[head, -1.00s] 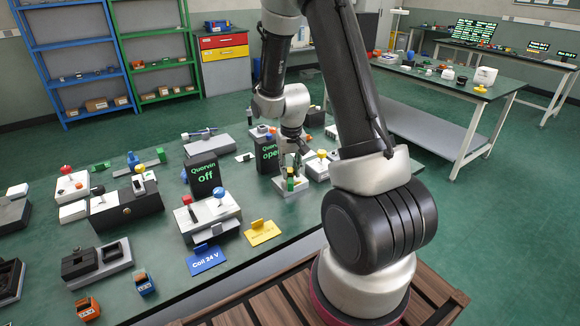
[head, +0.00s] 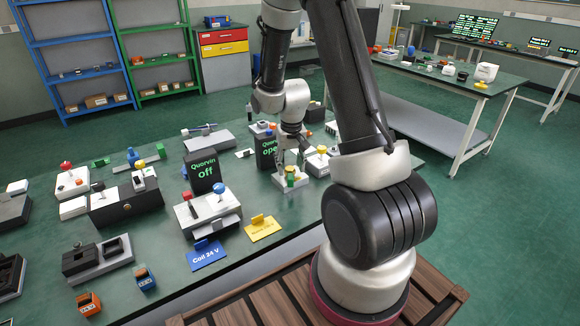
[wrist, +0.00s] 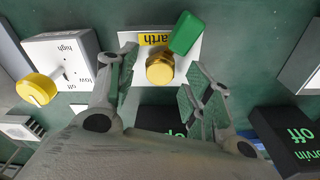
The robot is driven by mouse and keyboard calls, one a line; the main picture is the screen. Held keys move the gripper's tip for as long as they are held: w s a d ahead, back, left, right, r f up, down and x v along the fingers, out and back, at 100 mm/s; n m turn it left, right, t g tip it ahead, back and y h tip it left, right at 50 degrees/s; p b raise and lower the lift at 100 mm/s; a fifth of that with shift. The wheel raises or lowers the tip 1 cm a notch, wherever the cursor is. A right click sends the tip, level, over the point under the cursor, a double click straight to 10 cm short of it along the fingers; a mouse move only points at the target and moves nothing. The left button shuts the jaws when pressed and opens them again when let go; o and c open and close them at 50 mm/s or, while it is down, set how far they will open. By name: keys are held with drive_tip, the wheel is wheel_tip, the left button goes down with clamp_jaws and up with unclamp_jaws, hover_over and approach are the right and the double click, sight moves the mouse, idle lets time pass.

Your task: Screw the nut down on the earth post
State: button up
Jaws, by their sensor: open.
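The earth post stands on a white plate (wrist: 147,101) with a yellow "earth" label, seen in the wrist view. The round brass nut (wrist: 160,69) shows from above at the post. A green block (wrist: 186,33) lies beside it, partly over the plate. My gripper (wrist: 163,62) is open, with one finger on each side of the nut and visible gaps to it. In the head view my gripper (head: 291,160) is over the post's white base (head: 293,185). The nut is hard to make out there, and the thread under it is hidden.
A white box with a yellow knob (wrist: 36,89) stands left of the plate in the wrist view. Black display blocks stand close by, one reading "off" (head: 205,173) and one reading "open" (head: 266,152). A yellow card (head: 263,228) lies in front on the green bench.

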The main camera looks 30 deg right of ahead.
sight(291, 171)
wheel_tip(291, 171, up, 11)
drive_tip(key=s, duration=0.1)
drive_tip(key=shift+a, duration=0.2)
idle(0.4)
drive_tip(key=s+a+r+n+t, duration=0.1)
drive_tip(key=s+a+r, duration=0.1)
drive_tip(key=s+r, duration=0.6)
drive_tip(key=s+a+r+n+t, duration=0.2)
drive_tip(key=s+r, duration=0.7)
drive_tip(key=s, duration=0.5)
drive_tip(key=shift+s+a, duration=0.2)
drive_tip(key=shift+a, duration=0.15)
drive_tip(key=shift+o, duration=0.2)
